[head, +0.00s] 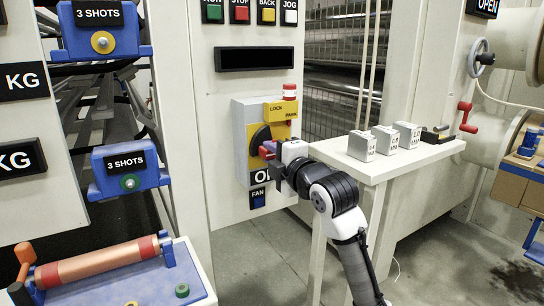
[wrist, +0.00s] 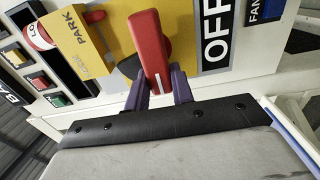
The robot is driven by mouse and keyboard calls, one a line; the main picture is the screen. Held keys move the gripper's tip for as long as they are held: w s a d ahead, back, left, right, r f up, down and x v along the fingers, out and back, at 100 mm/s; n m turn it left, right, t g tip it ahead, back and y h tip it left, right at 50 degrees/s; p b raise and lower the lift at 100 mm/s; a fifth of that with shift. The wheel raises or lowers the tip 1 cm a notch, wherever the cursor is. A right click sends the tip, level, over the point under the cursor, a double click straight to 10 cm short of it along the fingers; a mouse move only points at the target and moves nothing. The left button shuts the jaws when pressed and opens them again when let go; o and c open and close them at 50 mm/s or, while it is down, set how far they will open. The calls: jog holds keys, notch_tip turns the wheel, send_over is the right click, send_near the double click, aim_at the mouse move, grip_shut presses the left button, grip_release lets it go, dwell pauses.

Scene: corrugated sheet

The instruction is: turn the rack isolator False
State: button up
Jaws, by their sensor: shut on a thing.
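The rack isolator is a grey box (head: 239,128) with a yellow front on the white panel in the head view. It has a black round dial (head: 257,139) and a red handle (wrist: 148,45). My gripper (head: 269,153) is at the handle, and in the wrist view its purple fingers (wrist: 160,88) are shut on the handle's near end. An OFF label (wrist: 215,38) sits beside the handle in the wrist view; in the head view my gripper hides part of the label and most of the handle. A yellow LOCK/PARK piece (head: 280,111) sits above the dial.
A blue FAN switch (head: 258,198) is just below the isolator. A white table (head: 385,165) with several small grey blocks (head: 362,146) stands to the right, close to my arm. A dark display (head: 254,58) and a button row are above. Floor in front is clear.

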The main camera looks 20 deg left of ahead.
jog(key=o, duration=1)
jog(key=v, duration=1.3)
jog(key=shift+s+d, duration=0.25)
jog(key=shift+a, duration=0.1)
